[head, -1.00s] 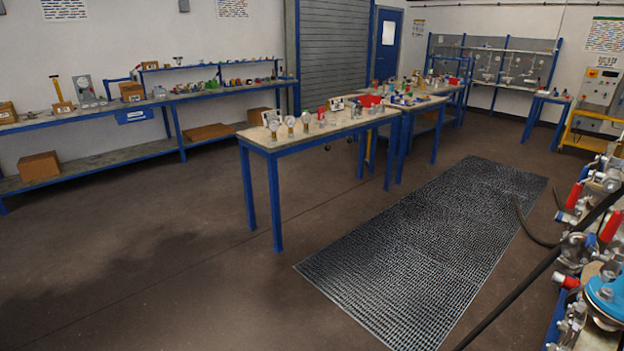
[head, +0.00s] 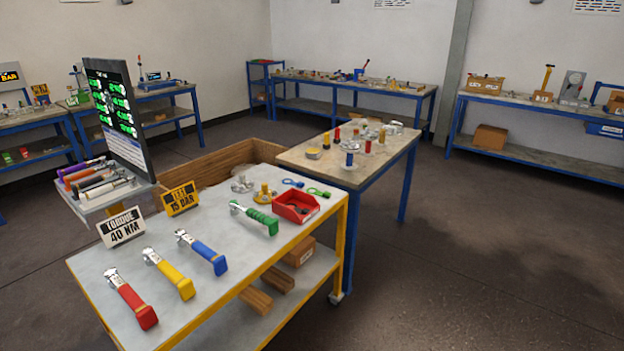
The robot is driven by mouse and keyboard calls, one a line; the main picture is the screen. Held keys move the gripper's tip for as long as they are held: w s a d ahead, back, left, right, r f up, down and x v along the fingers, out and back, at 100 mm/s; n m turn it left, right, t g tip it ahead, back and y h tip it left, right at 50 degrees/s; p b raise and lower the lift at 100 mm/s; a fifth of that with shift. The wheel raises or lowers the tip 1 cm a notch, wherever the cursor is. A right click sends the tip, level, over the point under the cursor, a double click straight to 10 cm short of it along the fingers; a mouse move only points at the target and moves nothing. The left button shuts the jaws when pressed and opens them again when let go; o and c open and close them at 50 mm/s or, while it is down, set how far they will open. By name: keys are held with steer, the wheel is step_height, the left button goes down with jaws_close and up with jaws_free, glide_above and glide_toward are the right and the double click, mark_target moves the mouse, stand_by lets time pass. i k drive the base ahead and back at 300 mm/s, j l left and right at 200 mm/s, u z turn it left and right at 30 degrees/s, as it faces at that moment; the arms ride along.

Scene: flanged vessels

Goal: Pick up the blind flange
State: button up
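I cannot pick out a blind flange for certain in the head view. Two small round metal pieces, a silver one (head: 242,184) and one with a yellow top (head: 264,194), sit near the back of the yellow-framed cart (head: 190,285). More small round silver pieces (head: 391,127) stand at the far end of the wooden-topped table (head: 325,172), too small to identify. My gripper is not in view.
Red, yellow, blue and green-handled wrenches (head: 207,251) and a red tray (head: 296,207) lie on the cart. A dark board (head: 118,115) stands at its left. Blue-legged benches (head: 355,87) line the walls. Floor at right (head: 470,260) is clear.

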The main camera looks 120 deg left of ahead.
mark_target(248, 188)
steer(key=j+u, duration=0.1)
steer(key=u, duration=3.75)
steer(key=i+l+u, duration=0.3)
steer(key=u, duration=0.15)
steer(key=z, duration=4.75)
steer(key=j+u, duration=0.1)
steer(key=u, duration=1.2)
